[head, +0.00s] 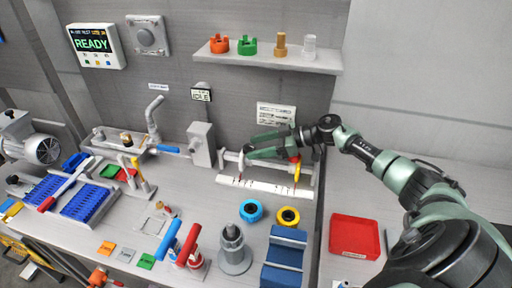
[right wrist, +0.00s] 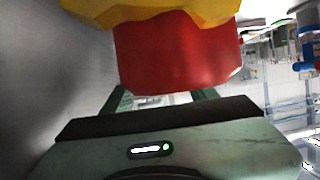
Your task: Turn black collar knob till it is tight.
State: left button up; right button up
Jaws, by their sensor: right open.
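My right gripper (head: 252,150) reaches in from the right at the back of the bench, its green fingers pointing left over a horizontal white shaft. It is open. I cannot make out a black collar knob; the gripper and wrist cover part of the shaft where one could be. In the right wrist view a red block (right wrist: 178,55) with a yellow part (right wrist: 150,12) fills the space before the palm and hides the fingertips. I cannot tell whether the fingers touch anything. My left gripper is not in view.
A white marked scale bar (head: 262,188) lies below the shaft. A grey upright block (head: 201,145) stands left of it. Blue (head: 251,211) and yellow (head: 288,216) rings lie in front. A red tray (head: 355,236) sits at right. A shelf (head: 270,62) hangs above.

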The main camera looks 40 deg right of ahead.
jog(key=b+v, duration=0.1)
jog(key=v, duration=0.5)
jog(key=shift+s+d, duration=0.25)
jog(key=shift+s+d+r+b, duration=0.15)
jog(key=shift+d+r+b, duration=0.05)
jog(key=shift+r+b, duration=0.1)
